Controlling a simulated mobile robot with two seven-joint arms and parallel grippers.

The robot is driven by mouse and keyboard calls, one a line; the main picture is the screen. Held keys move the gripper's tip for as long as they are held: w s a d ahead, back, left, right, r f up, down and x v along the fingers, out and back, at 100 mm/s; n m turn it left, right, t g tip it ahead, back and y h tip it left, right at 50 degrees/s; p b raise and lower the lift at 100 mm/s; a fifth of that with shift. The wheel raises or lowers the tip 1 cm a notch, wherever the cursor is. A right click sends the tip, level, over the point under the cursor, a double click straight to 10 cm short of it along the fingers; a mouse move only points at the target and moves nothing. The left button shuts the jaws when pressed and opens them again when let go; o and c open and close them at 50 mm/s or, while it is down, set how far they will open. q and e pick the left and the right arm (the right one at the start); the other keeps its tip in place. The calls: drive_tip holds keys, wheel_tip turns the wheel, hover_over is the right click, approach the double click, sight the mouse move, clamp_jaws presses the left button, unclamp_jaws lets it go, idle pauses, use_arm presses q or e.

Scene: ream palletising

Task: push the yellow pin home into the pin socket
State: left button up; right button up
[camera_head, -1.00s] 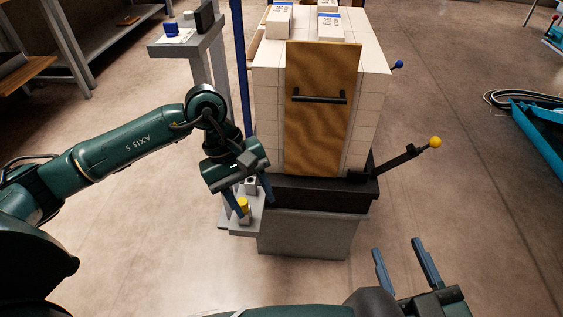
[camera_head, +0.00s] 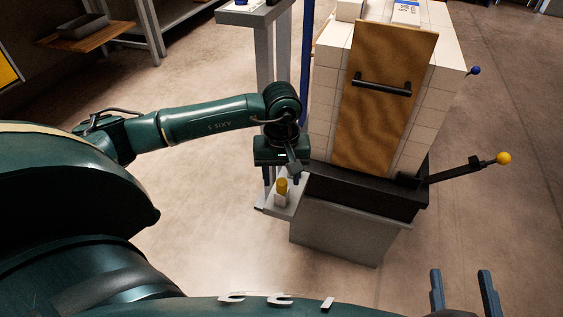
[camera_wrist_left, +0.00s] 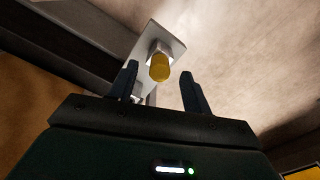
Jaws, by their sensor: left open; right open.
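The yellow pin (camera_head: 282,186) stands upright, its yellow upper part showing above a small pale block, which looks like the pin socket (camera_head: 281,200), on a low grey ledge. How deep it sits is hard to tell. My left gripper (camera_head: 281,178) is open, close by the pin on its far side in the head view. In the left wrist view the pin (camera_wrist_left: 159,67) shows between the two spread fingertips, touching neither; its depth relative to them is unclear. My right gripper (camera_head: 460,271) is open and empty at the lower right, far from the pin.
The ledge (camera_head: 287,211) is fixed beside a dark-topped pedestal (camera_head: 340,232). A tall stack of white blocks (camera_head: 329,73) with a handled wooden board (camera_head: 382,105) stands on it. A lever with a yellow knob (camera_head: 503,158) sticks out right. The floor in front is clear.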

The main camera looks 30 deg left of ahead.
sight(282, 181)
use_arm(q)
drive_tip(key=shift+f, duration=1.15)
drive_tip(key=shift+c, duration=0.3)
clamp_jaws()
drive_tip(key=shift+r, duration=0.2)
drive_tip(key=shift+r+p, duration=1.7)
drive_tip(key=shift+r, duration=0.95)
drive_tip(key=shift+r+p, duration=1.2)
drive_tip(key=shift+r, duration=0.8)
